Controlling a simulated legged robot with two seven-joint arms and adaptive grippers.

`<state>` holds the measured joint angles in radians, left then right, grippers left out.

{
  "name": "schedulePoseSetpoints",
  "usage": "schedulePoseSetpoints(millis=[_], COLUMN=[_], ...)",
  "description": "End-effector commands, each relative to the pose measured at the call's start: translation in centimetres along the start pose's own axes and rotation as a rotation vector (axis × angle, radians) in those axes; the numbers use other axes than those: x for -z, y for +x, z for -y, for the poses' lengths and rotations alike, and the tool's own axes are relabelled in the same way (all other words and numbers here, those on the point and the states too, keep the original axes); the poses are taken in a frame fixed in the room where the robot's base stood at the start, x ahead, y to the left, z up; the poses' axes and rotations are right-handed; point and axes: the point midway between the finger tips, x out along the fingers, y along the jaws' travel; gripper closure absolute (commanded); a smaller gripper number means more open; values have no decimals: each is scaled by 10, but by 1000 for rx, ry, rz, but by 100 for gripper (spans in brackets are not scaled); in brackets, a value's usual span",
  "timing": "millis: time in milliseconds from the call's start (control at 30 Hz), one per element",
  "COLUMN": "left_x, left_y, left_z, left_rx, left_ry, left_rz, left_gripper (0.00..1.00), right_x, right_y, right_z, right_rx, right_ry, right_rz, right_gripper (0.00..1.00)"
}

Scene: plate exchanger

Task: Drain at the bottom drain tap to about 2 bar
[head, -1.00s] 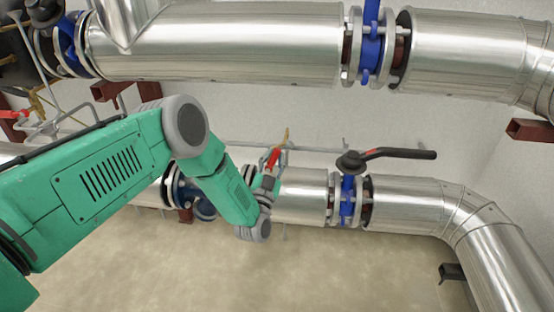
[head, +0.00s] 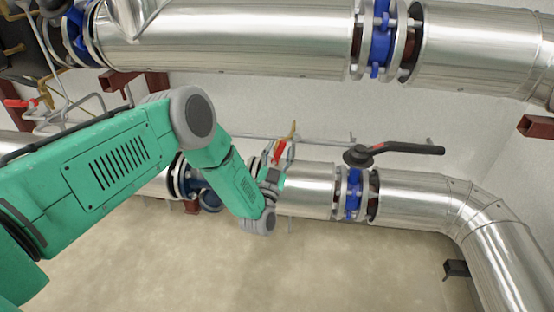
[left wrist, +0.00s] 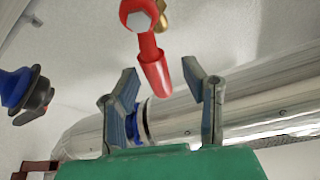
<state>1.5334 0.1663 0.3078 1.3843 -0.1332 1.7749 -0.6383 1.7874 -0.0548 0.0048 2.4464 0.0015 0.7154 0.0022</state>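A tap with a red lever (head: 279,152) and a brass part stands at the lower silver pipe (head: 305,188). I take it for the bottom drain tap. My left gripper (head: 274,172) is right beside the lever in the head view. Contact with the lever cannot be told. My right gripper is not in view. No pressure gauge can be made out.
A blue valve (head: 354,192) with a long black handle (head: 410,148) sits on the lower pipe to the right. A large upper pipe (head: 240,40) crosses above. Another red lever (head: 20,103) is at the far left. The floor (head: 330,265) in front is clear.

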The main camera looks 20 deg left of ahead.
Motion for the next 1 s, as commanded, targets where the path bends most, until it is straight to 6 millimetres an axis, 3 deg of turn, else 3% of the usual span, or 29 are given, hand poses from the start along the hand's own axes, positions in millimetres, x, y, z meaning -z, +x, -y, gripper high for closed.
schedulePoseSetpoints(millis=[167,500,700,1000], left_x=[-1,-7,-9,-4], left_y=[-24,-102,-116,-118], left_z=[-1,1,-2,1], left_rx=[-4,2,-6,0], left_ry=[0,-4,-8,0], left_rz=[4,18,27,6], left_gripper=[61,61,61,61], right_x=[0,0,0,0], right_y=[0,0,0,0], right_z=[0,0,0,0], right_rx=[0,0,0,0], right_ry=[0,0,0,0], right_rz=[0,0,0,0], right_gripper=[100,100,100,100])
